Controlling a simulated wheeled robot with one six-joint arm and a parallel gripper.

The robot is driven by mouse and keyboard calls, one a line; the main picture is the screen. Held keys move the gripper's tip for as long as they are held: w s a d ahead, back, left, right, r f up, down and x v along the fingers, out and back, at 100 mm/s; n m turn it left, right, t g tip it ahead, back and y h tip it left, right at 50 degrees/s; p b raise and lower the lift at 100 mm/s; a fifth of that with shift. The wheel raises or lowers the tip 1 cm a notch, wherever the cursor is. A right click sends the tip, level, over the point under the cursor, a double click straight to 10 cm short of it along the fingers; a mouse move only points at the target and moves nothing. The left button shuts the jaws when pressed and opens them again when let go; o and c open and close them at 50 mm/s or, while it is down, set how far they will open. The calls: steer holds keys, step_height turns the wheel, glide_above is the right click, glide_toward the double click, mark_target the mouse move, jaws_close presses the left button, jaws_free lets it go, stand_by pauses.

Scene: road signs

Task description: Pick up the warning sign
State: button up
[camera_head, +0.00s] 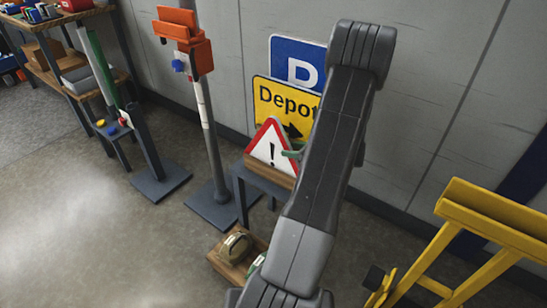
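The warning sign (267,147) is a white triangle with a red border and a black exclamation mark. It stands upright in a wooden holder (270,174) on a small dark grey table (243,174). My arm crosses the view in front of its right side and hides part of the table. A small green piece (292,154) shows at the sign's right edge beside my arm. I cannot tell if it is part of my gripper. The rest of my gripper is hidden behind my arm, and contact with the sign cannot be made out.
Behind stand a yellow Depot sign (281,98) and a blue P sign (295,58) against the grey wall. A post with an orange head (186,38) is left. A wooden box (231,268) with tape rolls lies below. A yellow trestle (490,220) stands right.

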mark_target(280, 148)
steer(key=x, duration=0.5)
steer(key=shift+s+a+r, duration=0.1)
steer(key=shift+s+a, duration=0.05)
steer(key=shift+s, duration=0.05)
steer(key=shift+c, duration=0.4)
jaws_close()
steer(key=shift+r, duration=0.1)
stand_by(0.6)
